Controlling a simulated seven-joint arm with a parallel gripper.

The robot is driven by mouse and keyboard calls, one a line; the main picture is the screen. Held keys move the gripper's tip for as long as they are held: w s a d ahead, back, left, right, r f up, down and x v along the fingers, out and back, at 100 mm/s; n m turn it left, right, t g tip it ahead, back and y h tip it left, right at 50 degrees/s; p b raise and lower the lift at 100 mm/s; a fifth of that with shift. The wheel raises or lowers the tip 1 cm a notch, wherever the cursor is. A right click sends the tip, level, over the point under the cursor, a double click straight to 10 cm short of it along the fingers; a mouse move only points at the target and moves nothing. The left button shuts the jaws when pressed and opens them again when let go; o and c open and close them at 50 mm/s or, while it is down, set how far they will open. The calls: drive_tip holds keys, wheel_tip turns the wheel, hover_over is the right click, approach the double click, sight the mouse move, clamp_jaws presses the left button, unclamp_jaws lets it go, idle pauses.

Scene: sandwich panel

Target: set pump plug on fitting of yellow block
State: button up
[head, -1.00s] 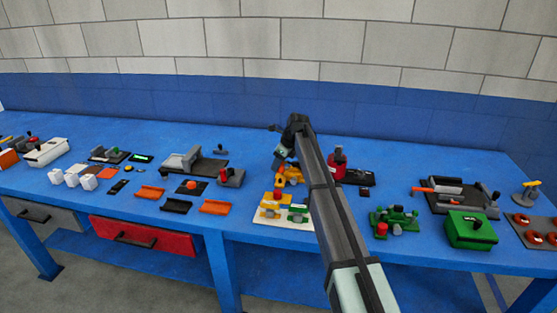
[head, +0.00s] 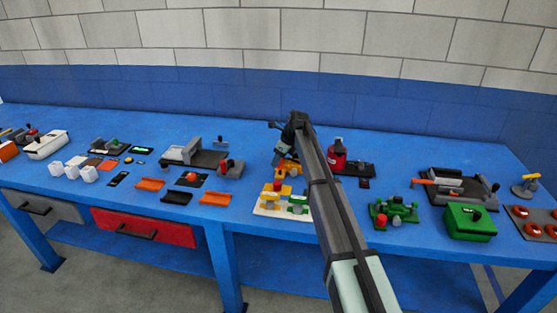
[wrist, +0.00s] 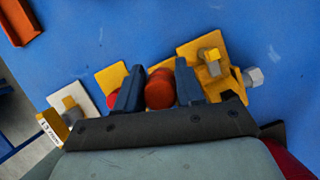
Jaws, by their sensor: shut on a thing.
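My gripper (wrist: 158,72) is shut on a red-orange round plug (wrist: 159,92), held between its two dark fingers in the wrist view. The yellow block (wrist: 192,48) is just right of the fingers, with a grey fitting (wrist: 208,55) on top and another grey piece (wrist: 253,77) projecting from its right side. The yellow block (head: 287,170) also shows in the head view, partly behind my arm. Whether the plug touches the block cannot be told. The plug's lower end is hidden by the gripper body.
A white plate (head: 265,211) with yellow and green parts lies in front of the block. A red canister (head: 337,155) stands close to the right of my arm. A green pump-like unit (head: 397,210) is farther right. Orange trays (head: 215,199) lie left.

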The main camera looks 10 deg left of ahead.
drive_tip(key=shift+f, duration=1.55)
idle(1.5)
drive_tip(key=o, duration=1.2)
drive_tip(key=shift+o, duration=0.3)
drive_tip(key=shift+o, duration=1.2)
drive_tip(key=shift+w+r, duration=0.1)
drive_tip(key=shift+r, duration=3.65)
